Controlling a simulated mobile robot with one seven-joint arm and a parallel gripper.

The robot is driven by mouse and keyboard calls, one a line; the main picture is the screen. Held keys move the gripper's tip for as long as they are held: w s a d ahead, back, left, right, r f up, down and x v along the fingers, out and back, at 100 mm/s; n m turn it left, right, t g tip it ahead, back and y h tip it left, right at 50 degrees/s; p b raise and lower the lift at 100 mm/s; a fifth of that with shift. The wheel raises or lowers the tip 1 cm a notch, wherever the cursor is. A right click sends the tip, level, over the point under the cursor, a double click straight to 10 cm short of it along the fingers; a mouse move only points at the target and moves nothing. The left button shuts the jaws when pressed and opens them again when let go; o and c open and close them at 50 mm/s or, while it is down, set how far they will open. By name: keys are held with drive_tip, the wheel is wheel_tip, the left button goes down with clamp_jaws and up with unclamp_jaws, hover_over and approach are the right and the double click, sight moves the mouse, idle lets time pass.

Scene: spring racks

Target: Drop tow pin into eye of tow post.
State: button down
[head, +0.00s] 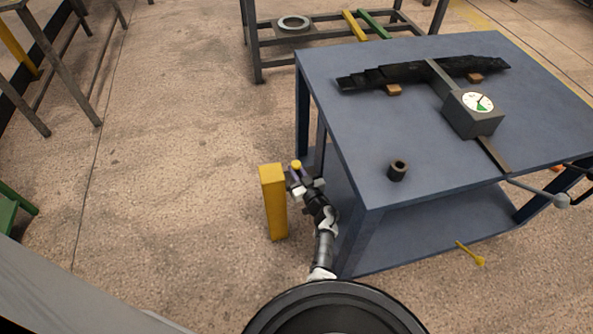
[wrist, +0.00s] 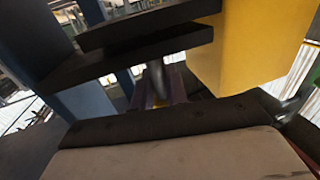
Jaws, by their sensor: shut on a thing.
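The tow post (head: 272,205) is a yellow upright block standing on the floor left of the blue table. In the wrist view the yellow post (wrist: 262,45) fills the upper right, with dark flat plates (wrist: 145,38) beside it. My gripper (head: 300,184) is close to the post's right side, near its top. It is shut on the tow pin, whose yellow head (head: 296,164) shows just above the jaws. In the wrist view a grey rounded shaft (wrist: 156,73) shows between the fingers (wrist: 160,92). The eye's opening and the pin's lower end cannot be made out.
The blue table (head: 345,130) stands right of my arm, its leg close by. A yellow rod (head: 470,253) lies low at right. Floor left of the post is clear.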

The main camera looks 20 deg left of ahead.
drive_tip(key=shift+f+b, duration=1.15)
drive_tip(key=shift+f, duration=0.4)
idle(0.5)
drive_tip(key=shift+r, duration=0.1)
drive_tip(key=shift+r+p, duration=1.15)
drive_tip(key=shift+p, duration=0.2)
drive_tip(key=shift+p, duration=0.35)
idle(0.9)
drive_tip(key=shift+f+b, duration=1.1)
drive_tip(key=shift+f, duration=0.15)
drive_tip(key=c, duration=1.3)
unclamp_jaws()
drive_tip(key=shift+f, duration=0.1)
